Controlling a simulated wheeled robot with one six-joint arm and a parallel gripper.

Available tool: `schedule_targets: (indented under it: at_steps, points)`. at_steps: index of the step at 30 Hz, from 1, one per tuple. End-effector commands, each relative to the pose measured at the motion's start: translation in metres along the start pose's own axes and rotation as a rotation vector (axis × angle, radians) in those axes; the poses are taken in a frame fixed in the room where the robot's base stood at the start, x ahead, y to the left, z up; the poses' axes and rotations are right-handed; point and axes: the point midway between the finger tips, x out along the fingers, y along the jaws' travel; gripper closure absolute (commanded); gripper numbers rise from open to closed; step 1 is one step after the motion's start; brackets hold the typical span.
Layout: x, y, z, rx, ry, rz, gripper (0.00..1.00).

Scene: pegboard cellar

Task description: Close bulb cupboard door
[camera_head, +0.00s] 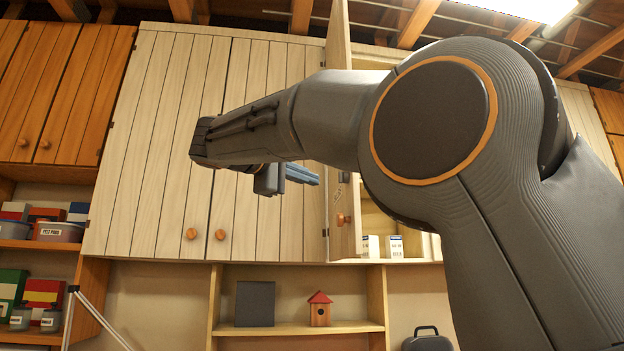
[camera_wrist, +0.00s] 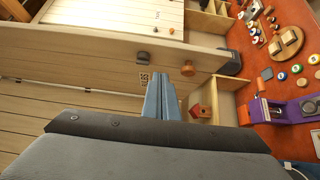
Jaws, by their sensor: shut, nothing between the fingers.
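The open cupboard door (camera_head: 338,30) is pale wood and stands out from the wall cupboard, seen nearly edge-on in the head view. My arm hides its middle. Its round orange knob (camera_head: 343,218) and a small label sit near its lower end. In the wrist view the door's knob (camera_wrist: 188,68) and label (camera_wrist: 145,79) show just beyond my fingertips. My gripper (camera_head: 316,178) is shut and empty, left of the door and above knob height in the head view. Its blue-grey fingers (camera_wrist: 160,80) point toward the door; I cannot tell whether they touch it.
Small white boxes (camera_head: 394,246) stand inside the open cupboard. Closed pale doors (camera_head: 170,130) lie to the left. Below, a shelf holds a grey panel (camera_head: 255,304) and a red-roofed birdhouse (camera_head: 320,309). The wrist view shows a red-orange surface (camera_wrist: 285,75) with several small objects.

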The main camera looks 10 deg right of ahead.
Motion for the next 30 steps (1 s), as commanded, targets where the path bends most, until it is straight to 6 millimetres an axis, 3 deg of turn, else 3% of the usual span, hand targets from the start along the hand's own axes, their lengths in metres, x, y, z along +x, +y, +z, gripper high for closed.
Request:
schedule_targets:
  at_steps: [12, 19, 30]
  points:
    - [0.079, 0.003, 0.007, 0.0, -0.002, -0.001, 1.0]
    - [0.097, 0.001, 0.025, -0.001, -0.001, -0.002, 1.0]
    - [0.101, -0.001, 0.028, 0.001, 0.002, -0.002, 1.0]
